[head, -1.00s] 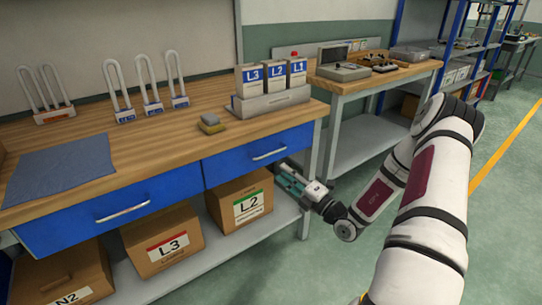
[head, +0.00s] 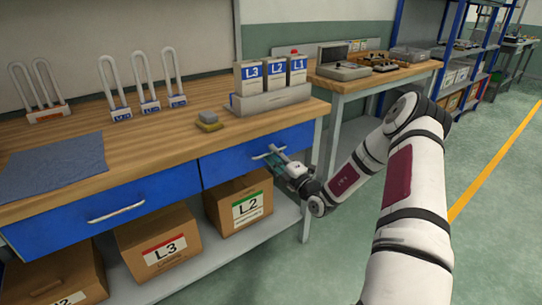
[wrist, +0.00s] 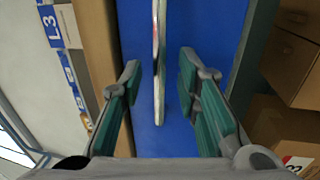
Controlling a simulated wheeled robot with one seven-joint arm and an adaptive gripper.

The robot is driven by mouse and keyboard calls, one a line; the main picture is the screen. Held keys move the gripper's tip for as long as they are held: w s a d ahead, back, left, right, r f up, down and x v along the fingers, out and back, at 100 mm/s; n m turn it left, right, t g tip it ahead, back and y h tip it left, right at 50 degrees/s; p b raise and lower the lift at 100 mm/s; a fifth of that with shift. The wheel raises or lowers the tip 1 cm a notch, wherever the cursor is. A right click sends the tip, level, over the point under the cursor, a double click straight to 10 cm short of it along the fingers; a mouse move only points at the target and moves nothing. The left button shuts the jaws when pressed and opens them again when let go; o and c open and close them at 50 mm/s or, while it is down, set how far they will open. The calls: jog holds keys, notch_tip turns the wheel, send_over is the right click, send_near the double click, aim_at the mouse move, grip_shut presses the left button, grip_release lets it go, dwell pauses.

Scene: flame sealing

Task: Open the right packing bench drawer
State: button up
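The right packing bench drawer (head: 228,163) has a blue front and looks closed under the wooden top. Its silver bar handle is partly covered by my gripper in the head view, and it also shows in the wrist view as a handle (wrist: 159,60) running down the middle. My gripper (head: 276,158) is at this handle. In the wrist view my gripper (wrist: 160,85) is open, one finger on each side of the handle, with gaps visible between the fingers and the bar. The blue drawer front (wrist: 215,30) lies behind the fingers.
The left drawer (head: 60,222) is closed. Cardboard boxes L3 (head: 150,240) and L2 (head: 235,205) stand on the shelf below. A sponge-like block (head: 208,122) and a grey holder (head: 270,99) with labelled boxes sit on the bench top. The floor at right is clear.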

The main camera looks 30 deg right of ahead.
jog(key=shift+w+r, duration=0.2)
jog(key=shift+w, duration=0.6)
jog(key=shift+a, duration=0.1)
jog(key=shift+c, duration=0.4)
grip_shut()
jog(key=s+p, duration=1.1)
jog(key=s, duration=1.5)
jog(key=shift+d, duration=0.45)
